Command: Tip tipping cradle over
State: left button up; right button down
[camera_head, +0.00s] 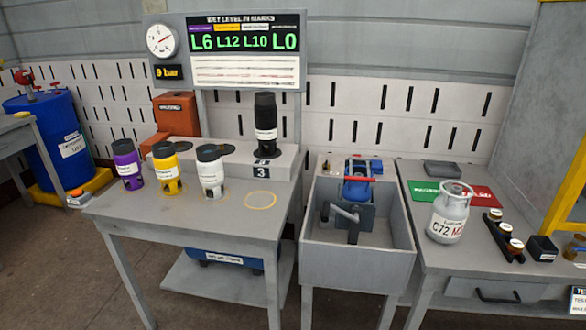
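A blue device with a red handle, which looks like the tipping cradle (357,190), stands at the back of a grey open tub (355,260) between the two tables. A grey bent bracket or pipe (344,213) sits in front of it, above the tub floor. I cannot tell whether the cradle holds anything. A light grey gas cylinder (450,212) marked C72 stands upright on the right table, clear of the tub. Neither of my grippers shows in this view.
The left table (217,231) carries purple (127,164), yellow (166,167) and white (210,171) canisters; a black one (265,125) stands on its raised shelf. The right table also has green (423,191) and red mats and small capped parts (505,237). A level display (244,42) stands behind.

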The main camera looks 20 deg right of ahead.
aim_at(350, 208)
jog(key=i+j+z, duration=0.15)
jog(key=j+z, duration=0.3)
jog(key=i+j+z, duration=0.1)
jog(key=j+z, duration=0.85)
